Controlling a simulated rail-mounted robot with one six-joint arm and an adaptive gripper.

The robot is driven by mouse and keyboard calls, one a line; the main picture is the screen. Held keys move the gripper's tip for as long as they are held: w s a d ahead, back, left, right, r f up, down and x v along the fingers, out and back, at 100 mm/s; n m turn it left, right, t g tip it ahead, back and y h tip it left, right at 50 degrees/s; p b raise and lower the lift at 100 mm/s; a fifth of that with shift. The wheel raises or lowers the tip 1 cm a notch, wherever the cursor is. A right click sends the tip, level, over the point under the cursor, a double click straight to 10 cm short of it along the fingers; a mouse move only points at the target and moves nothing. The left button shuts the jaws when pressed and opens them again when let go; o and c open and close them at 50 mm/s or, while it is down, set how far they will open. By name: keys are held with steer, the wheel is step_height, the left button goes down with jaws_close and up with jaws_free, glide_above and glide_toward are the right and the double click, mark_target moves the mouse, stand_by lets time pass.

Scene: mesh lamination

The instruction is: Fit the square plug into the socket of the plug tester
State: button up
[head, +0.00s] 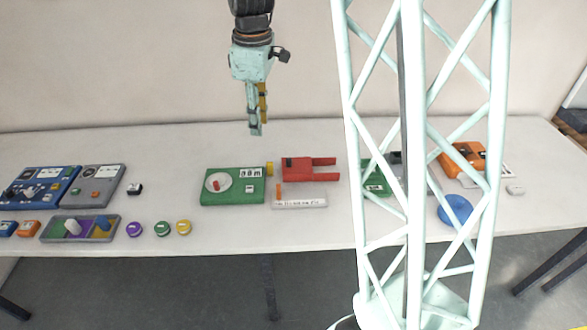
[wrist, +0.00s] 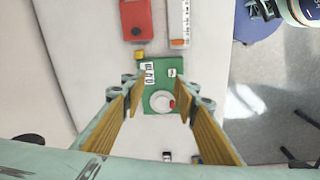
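My gripper (head: 256,132) hangs in the air above the back of the table, pointing down, well above every object. In the wrist view my gripper (wrist: 152,100) has its two fingers wide apart, with nothing held between them. A small black-and-white block (head: 134,189) lies on the table right of a grey panel (head: 105,178); it may be the square plug. It also shows small in the wrist view (wrist: 167,157).
A green box (head: 250,197) with a dial stands mid-table, beside a red two-pronged piece (head: 305,169) and a white strip (head: 300,204). A compartment tray (head: 50,237) and coloured discs (head: 163,228) lie front left. My lattice column hides part of the right side.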

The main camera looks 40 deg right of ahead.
steer(key=s+a+r+m+t, duration=0.1)
steer(key=s+a+r+m, duration=0.1)
steer(key=s+a+r, duration=0.5)
steer(key=s+a+r+m+t, duration=0.1)
steer(key=s+a+r+m, duration=0.2)
steer(key=s+r, duration=0.65)
steer(key=s+a+m, duration=0.2)
steer(key=s, duration=0.8)
steer(key=s+a+m+t, duration=0.1)
steer(key=s+a+m, duration=0.1)
steer(key=s, duration=0.9)
steer(key=shift+s+a+r, duration=0.3)
steer(key=shift+a+r, duration=0.1)
steer(key=shift+a, duration=0.1)
steer(key=shift+s, duration=0.1)
steer(key=shift+o, duration=0.5)
steer(key=shift+r, duration=0.1)
